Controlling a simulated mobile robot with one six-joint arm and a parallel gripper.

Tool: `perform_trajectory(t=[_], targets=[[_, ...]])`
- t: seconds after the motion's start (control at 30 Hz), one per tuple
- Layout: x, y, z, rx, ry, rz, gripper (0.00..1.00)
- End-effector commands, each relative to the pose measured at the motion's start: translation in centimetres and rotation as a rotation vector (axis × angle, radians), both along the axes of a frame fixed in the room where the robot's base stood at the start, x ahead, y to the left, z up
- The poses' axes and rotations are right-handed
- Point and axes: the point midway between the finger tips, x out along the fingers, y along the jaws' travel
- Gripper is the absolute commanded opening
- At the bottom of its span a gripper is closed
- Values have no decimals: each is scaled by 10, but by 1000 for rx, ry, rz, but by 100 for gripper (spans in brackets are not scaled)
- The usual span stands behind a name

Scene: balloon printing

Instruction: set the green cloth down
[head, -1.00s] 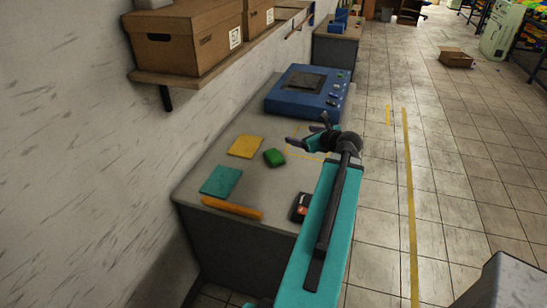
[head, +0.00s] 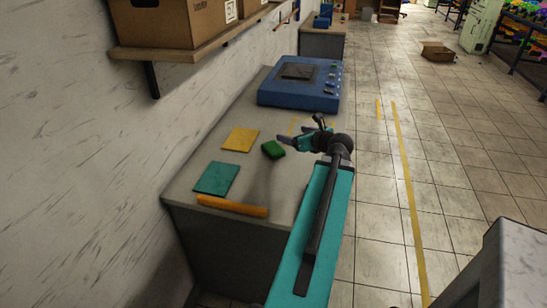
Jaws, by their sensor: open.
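A small, thick bright green piece, apparently the green cloth (head: 273,149), appears to lie on the grey worktable (head: 185,190), right of a yellow square (head: 241,139). A flat teal-green square (head: 216,178) lies nearer the front left. My gripper (head: 300,131) is open, just right of and beyond the bright green piece in the picture, and seems apart from it. Its jaws look empty. Exact height above the table is hard to tell.
A blue machine (head: 300,84) stands at the table's far end. An orange bar (head: 232,206) lies along the front edge. A shelf (head: 190,52) with cardboard boxes (head: 172,20) juts from the left wall. The tiled floor on the right is mostly clear.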

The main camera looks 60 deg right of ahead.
Motion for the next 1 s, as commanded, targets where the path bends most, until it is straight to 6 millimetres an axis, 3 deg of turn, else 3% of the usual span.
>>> perform_trajectory(t=[0.03, 0.5, 0.7, 1.0], targets=[[-1, 0, -18, 0, 0, -1, 77], [-6, -5, -91, 0, 0, -10, 77], [-8, -6, -102, 0, 0, -13, 77], [-9, -7, -101, 0, 0, -15, 77]])
